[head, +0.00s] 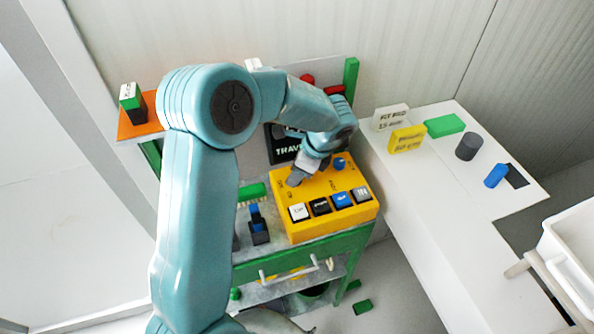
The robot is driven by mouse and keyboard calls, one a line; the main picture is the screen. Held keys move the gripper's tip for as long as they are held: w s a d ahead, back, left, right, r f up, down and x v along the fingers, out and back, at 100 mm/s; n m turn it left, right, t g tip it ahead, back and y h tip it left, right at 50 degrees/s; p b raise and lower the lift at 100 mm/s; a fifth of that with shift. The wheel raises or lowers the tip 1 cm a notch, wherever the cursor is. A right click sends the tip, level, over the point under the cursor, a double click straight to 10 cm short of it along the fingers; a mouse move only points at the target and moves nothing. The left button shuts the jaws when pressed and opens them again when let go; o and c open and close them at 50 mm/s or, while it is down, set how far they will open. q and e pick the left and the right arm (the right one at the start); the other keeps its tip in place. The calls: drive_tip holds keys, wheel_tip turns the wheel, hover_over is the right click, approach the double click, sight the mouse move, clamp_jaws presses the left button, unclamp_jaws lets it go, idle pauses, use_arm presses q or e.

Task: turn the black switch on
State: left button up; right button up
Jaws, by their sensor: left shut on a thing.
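The yellow control box (335,222) sits on top of the green-framed cart. My left arm reaches over it from the left. My left gripper (294,181) points down at the box's upper left part and is shut on a small dark thing there, which looks like the black switch; the fingers hide most of it, so its turned position cannot be told. A blue knob (340,163) stands on the box right of the gripper, apart from it. Along the box's front are a white button (299,212), a black one (320,206), a blue one (342,199) and a grey one (361,194). My right gripper is not in view.
A dark panel (284,148) stands behind the box. A blue-and-black object (258,226) stands left of it. The white table (420,220) at right holds blocks and a dark cylinder (468,146). A white bin (575,240) is at the right edge.

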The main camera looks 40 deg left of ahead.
use_arm(q)
drive_tip(key=shift+w+n, duration=0.1)
drive_tip(key=shift+n, duration=0.5)
drive_tip(key=shift+r+g, duration=0.1)
drive_tip(key=shift+g, duration=0.2)
drive_tip(key=o, duration=1.1)
drive_tip(key=shift+c, duration=0.2)
